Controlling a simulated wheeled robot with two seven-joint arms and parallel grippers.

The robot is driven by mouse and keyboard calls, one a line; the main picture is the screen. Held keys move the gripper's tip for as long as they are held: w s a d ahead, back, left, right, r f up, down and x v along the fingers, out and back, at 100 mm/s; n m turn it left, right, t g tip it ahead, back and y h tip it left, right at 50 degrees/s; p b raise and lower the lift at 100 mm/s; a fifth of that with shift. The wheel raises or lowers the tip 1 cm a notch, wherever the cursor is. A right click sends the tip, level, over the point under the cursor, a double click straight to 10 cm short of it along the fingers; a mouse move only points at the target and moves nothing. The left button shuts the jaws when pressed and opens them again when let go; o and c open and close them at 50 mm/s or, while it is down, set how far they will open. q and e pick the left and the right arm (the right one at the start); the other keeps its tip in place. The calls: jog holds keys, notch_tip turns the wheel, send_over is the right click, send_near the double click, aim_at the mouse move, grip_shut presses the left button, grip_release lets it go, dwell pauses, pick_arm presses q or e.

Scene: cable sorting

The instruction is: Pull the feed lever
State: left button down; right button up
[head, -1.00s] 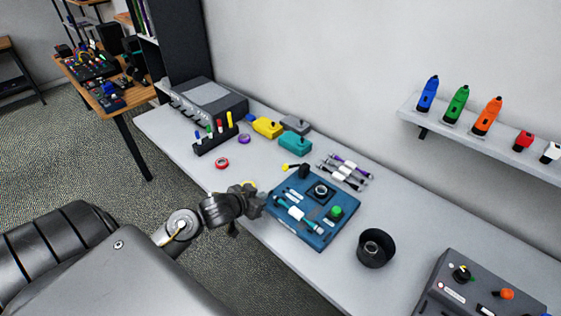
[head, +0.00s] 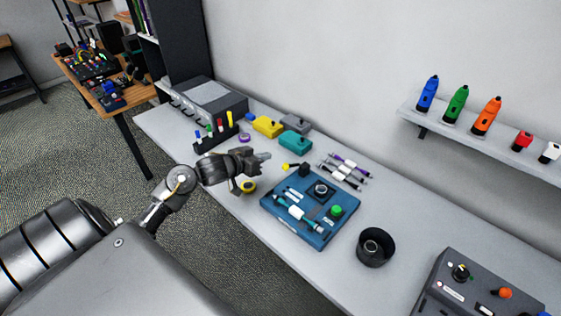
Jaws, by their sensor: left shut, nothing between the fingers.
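A blue station (head: 268,208) lies on the grey table, with a green button (head: 337,211), a round black part (head: 321,189) and a teal and white cylinder. At its back left edge a small yellow-tipped piece (head: 287,166) sticks out from a black block (head: 304,170). It looks like a lever, but I cannot tell for certain. My left gripper (head: 265,156) is shut and empty. It is above the table, left of the yellow tip and apart from it in the picture. My right gripper is not in view.
A black cup (head: 375,247) and a dark control box (head: 470,285) are to the right. Pens (head: 345,170) lie behind the station.

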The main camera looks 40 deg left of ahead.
pick_arm(q)
jog(key=p, duration=0.2)
send_over(292, 165)
jog(key=s+a, duration=0.2)
jog(key=s, duration=0.2)
notch_tip(292, 165, down, 3)
jog(key=f, duration=0.2)
jog(key=s+f+p, duration=0.1)
jog(key=f, duration=0.1)
jog(key=shift+d, duration=0.15)
